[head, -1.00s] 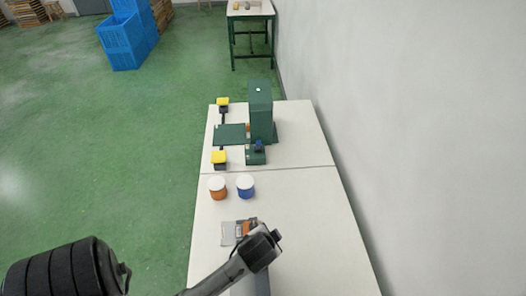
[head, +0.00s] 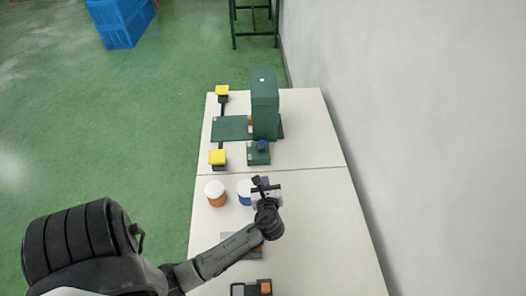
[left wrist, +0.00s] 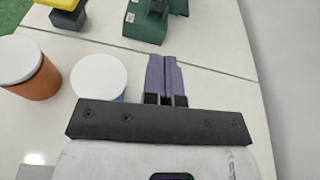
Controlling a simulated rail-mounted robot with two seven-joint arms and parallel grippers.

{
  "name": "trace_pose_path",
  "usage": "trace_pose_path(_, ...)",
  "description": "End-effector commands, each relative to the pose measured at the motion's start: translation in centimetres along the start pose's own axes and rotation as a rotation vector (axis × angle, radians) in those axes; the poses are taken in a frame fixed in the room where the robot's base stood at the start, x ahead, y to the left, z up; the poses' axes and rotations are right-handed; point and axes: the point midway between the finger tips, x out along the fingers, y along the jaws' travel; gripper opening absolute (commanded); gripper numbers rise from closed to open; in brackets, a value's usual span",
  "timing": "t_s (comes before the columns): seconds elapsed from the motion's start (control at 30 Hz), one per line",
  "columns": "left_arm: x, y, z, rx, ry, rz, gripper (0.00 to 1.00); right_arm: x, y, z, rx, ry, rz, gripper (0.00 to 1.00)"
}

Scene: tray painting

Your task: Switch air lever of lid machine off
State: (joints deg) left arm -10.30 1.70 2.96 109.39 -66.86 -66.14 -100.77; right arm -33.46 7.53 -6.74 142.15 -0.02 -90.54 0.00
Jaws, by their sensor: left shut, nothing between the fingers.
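The lid machine (head: 265,105) is a tall green block at the far end of the table, with a flat green plate (head: 230,129) on its left. At its near side is a small green box (head: 258,158) with a dark blue knob-like part (head: 262,146) on top; I cannot tell how this part is set. The box's lower part shows at the top of the left wrist view (left wrist: 146,27). My left gripper (head: 262,184) is shut and empty over the table, on the near side of the box and apart from it. Its purple-grey fingers (left wrist: 167,78) point towards the machine.
Two yellow-topped pedestals (head: 217,158) (head: 222,91) stand left of the machine. An orange can (head: 216,194) and a blue can (head: 244,192), both white-lidded, stand beside my left gripper. A dark item with orange (head: 250,288) lies at the front. A wall runs along the right.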

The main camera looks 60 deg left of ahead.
Motion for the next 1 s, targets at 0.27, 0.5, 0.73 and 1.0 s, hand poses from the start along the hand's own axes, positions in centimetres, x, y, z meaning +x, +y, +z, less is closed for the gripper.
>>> trace_pose_path(0.27,0.0,0.0,0.0,0.113,0.000,-0.002,0.00,0.0,-0.3,-0.1,0.006,0.001,-0.007,0.00)
trace_pose_path(0.5,0.0,0.0,0.0,0.117,0.001,-0.001,0.00,0.0,-0.4,-0.2,0.010,0.003,-0.010,0.00)
trace_pose_path(0.73,0.6,0.0,0.0,0.117,-0.001,-0.001,0.00,0.1,-0.5,-0.2,0.012,0.005,-0.013,0.00)
trace_pose_path(1.0,4.8,0.0,-0.1,0.117,-0.002,0.000,0.00,0.8,-0.5,0.0,0.010,0.005,-0.012,0.00)
